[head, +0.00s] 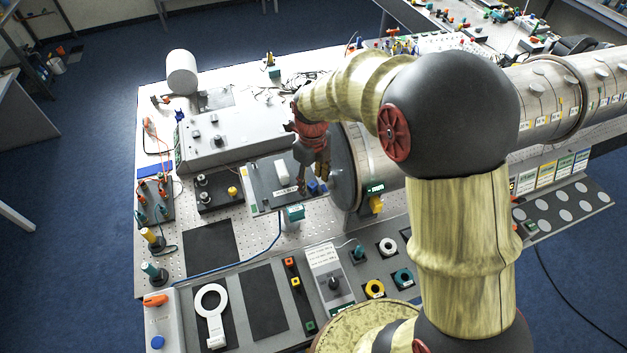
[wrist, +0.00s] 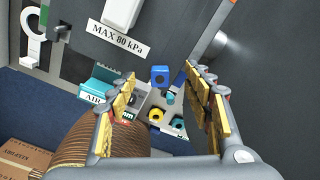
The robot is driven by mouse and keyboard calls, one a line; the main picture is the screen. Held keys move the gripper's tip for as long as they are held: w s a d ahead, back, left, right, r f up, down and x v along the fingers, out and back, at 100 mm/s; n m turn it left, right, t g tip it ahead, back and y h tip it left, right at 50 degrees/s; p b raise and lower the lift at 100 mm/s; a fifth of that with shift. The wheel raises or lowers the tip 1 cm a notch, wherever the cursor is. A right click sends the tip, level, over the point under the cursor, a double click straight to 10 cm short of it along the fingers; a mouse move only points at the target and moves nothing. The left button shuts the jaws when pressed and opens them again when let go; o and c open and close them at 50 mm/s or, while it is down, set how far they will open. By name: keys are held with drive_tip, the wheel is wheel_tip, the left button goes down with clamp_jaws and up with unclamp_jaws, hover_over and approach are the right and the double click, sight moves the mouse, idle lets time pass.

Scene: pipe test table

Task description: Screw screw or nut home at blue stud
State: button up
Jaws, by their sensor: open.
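A small blue block-like part (wrist: 160,75) with a dark round centre shows in the wrist view, at the edge of a grey panel labelled "MAX 80 kPa" (wrist: 119,38). In the head view a blue part (head: 316,187) sits at the right end of this grey panel (head: 262,184). My gripper (wrist: 161,88) is open, and the blue part appears between its two yellow-padded fingers. I cannot tell whether the fingers touch it. In the head view my gripper (head: 315,178) points down over the panel's right end. I cannot make out a separate stud, screw or nut thread.
A large metal pipe flange (head: 345,175) stands close to the right of my gripper. A teal "AIR" block (wrist: 97,90) is below the panel, also in the head view (head: 294,213). A black mat (head: 211,247) is clear.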

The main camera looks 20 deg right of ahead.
drive_tip(key=n, duration=0.5)
drive_tip(key=shift+n, duration=0.6)
drive_tip(key=n, duration=0.3)
drive_tip(key=shift+n, duration=1.7)
drive_tip(key=shift+n, duration=1.1)
drive_tip(key=n, duration=0.4)
